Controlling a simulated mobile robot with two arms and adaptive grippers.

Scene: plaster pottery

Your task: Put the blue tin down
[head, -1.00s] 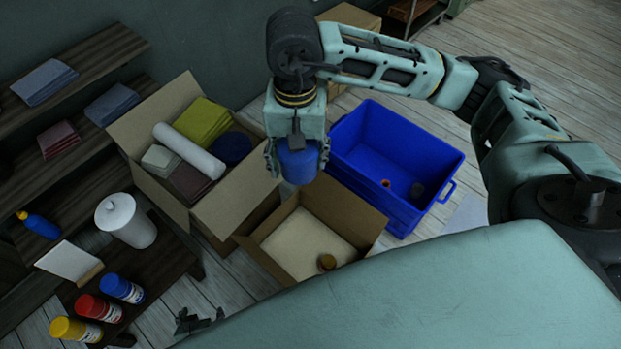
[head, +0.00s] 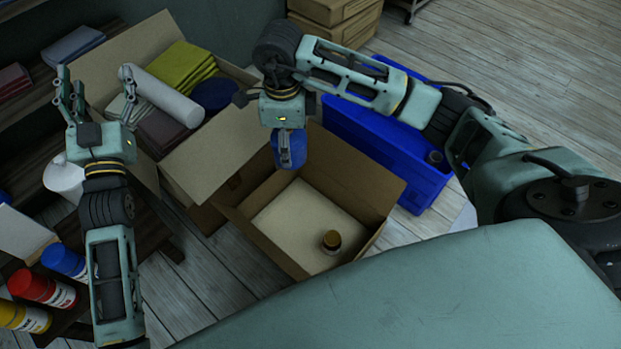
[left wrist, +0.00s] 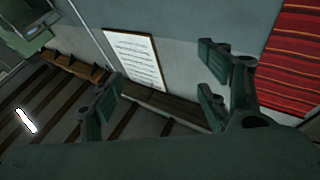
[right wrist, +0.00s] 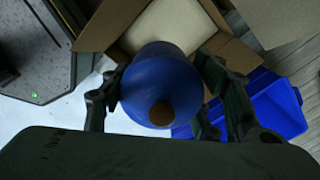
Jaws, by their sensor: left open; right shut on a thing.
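The blue tin (head: 291,149) is held in my right gripper (head: 287,160), above the far left part of an open cardboard box in the head view. In the right wrist view the blue tin (right wrist: 160,82) sits between the fingers, with a brown round spot on its near end. My left gripper (head: 85,95) is open and empty, over the left side near the fuller box. In the left wrist view its fingers (left wrist: 165,95) are spread with nothing between them.
A taller cardboard box (head: 215,150) with folded cloths and a white roll stands to the left. A blue crate (head: 400,165) stands at the right, partly behind my right arm.

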